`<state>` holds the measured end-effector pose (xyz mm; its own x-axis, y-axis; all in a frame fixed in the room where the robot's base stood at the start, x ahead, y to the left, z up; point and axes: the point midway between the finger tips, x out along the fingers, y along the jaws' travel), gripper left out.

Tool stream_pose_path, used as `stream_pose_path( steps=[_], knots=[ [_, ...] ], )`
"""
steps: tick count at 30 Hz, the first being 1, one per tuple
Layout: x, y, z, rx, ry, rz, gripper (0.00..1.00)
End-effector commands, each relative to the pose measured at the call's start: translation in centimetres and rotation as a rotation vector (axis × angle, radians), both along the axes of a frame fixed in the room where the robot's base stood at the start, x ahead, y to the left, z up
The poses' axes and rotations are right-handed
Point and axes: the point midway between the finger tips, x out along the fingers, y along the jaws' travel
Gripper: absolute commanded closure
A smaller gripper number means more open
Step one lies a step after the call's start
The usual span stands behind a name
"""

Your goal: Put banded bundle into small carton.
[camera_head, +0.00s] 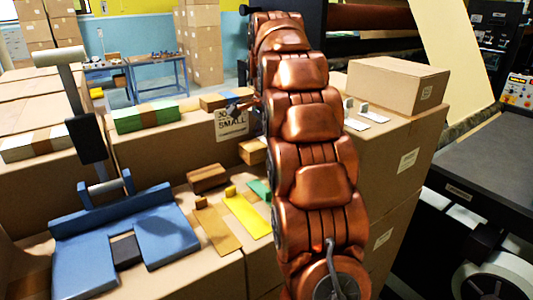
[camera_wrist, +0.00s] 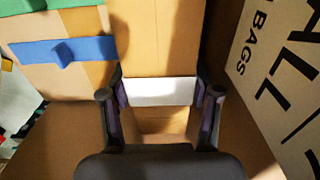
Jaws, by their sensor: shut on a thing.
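My gripper (camera_wrist: 160,97) is closed around a kraft-brown bundle with a white band (camera_wrist: 160,92) in the wrist view, one finger on each side of the band. In the head view my copper arm hides most of the gripper and the held bundle. A carton face with a label reading SMALL (camera_head: 232,123) shows just left of the arm. In the wrist view a large printed label (camera_wrist: 280,75) with part of that lettering and BAGS stands close on the right. I cannot tell how much of the bundle is inside the carton.
A blue strip with a tab (camera_wrist: 65,50) lies across brown board at the wrist view's left. In the head view, a green bundle (camera_head: 146,116) sits on a carton at left, a blue fixture (camera_head: 75,250) in front, and a closed box (camera_head: 398,80) right of my arm.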

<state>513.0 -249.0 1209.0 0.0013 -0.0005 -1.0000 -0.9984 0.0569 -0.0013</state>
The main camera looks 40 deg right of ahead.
Motion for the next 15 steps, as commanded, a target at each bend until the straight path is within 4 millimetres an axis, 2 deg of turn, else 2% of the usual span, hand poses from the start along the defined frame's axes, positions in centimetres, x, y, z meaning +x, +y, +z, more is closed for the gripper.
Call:
stream_pose_path(
  steps=[7,15],
  knots=[
    [0.0,0.0,-0.6,0.002,0.004,0.0,0.79],
    [-0.1,0.0,-2.7,0.003,0.008,0.0,0.79]
  ],
)
